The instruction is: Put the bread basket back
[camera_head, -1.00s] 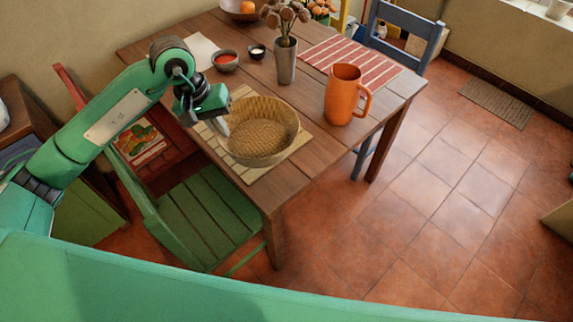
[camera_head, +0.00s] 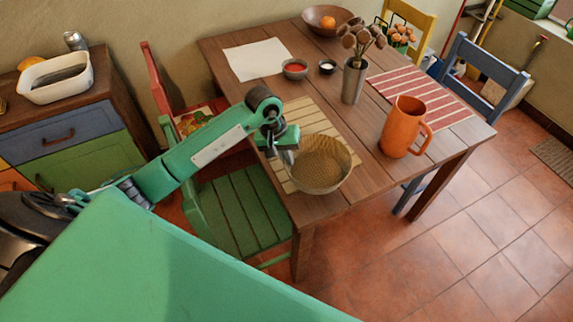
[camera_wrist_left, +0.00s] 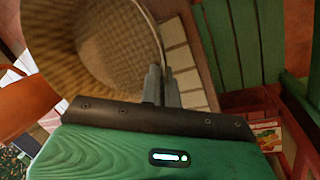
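The bread basket (camera_head: 321,164), a round woven bowl, is at the table's near side, over the slatted mat (camera_head: 308,113) and covering its near right part. Whether it rests on the mat or hangs just above it I cannot tell. My left gripper (camera_head: 289,156) is at the basket's left rim. In the left wrist view the two fingers (camera_wrist_left: 161,86) are close together with the rim of the basket (camera_wrist_left: 112,45) between them. My right gripper is in no view.
An orange mug (camera_head: 402,128) and a vase (camera_head: 353,80) stand beyond the basket. A green chair (camera_head: 240,212) and a red chair (camera_head: 160,85) are at the table's left. A cabinet (camera_head: 75,140) at the far left bears a white tub (camera_head: 55,77), with some bare top around it.

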